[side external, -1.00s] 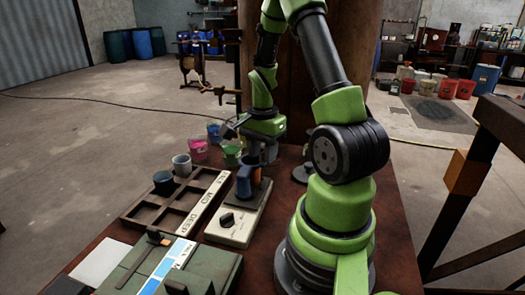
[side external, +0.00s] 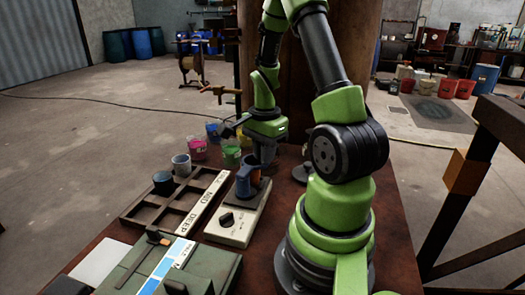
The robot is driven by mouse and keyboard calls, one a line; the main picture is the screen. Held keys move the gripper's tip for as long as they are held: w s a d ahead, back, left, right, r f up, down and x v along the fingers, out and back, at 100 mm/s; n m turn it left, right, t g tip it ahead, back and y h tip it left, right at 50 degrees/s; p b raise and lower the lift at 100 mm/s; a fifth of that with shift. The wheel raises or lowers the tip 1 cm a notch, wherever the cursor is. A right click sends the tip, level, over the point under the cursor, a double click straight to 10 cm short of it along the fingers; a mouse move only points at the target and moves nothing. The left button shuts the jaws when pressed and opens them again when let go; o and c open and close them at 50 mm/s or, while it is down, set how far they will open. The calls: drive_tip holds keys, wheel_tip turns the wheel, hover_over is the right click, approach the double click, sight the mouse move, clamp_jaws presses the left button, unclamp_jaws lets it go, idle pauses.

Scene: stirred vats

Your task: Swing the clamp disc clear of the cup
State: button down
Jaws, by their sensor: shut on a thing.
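A blue cup (side external: 246,184) with an orange part at its right side stands on the dark top plate of a beige stirrer box (side external: 234,222) with a black knob. My gripper (side external: 265,157) points down just behind and above the cup, close to it in the picture. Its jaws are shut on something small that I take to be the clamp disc. The disc itself does not show clearly, as the wrist and fingers hide it. Whether the disc is over the cup or beside it I cannot tell.
A wooden rack (side external: 170,203) marked MID and DEEP stands left, with dark and grey-blue cups in its far compartments. Pink (side external: 197,149), green (side external: 231,154) and blue cups stand behind. A green case (side external: 170,268) fills the front left. A dark stand base (side external: 302,172) is right of my gripper.

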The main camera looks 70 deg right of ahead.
drive_tip(key=s+a+m, duration=0.2)
drive_tip(key=a+m, duration=0.5)
drive_tip(key=m, duration=0.7)
drive_tip(key=shift+s+a+m, duration=0.2)
drive_tip(key=shift+m, duration=0.2)
idle(0.4)
drive_tip(key=c, duration=1.2)
unclamp_jaws()
drive_tip(key=shift+r, duration=5)
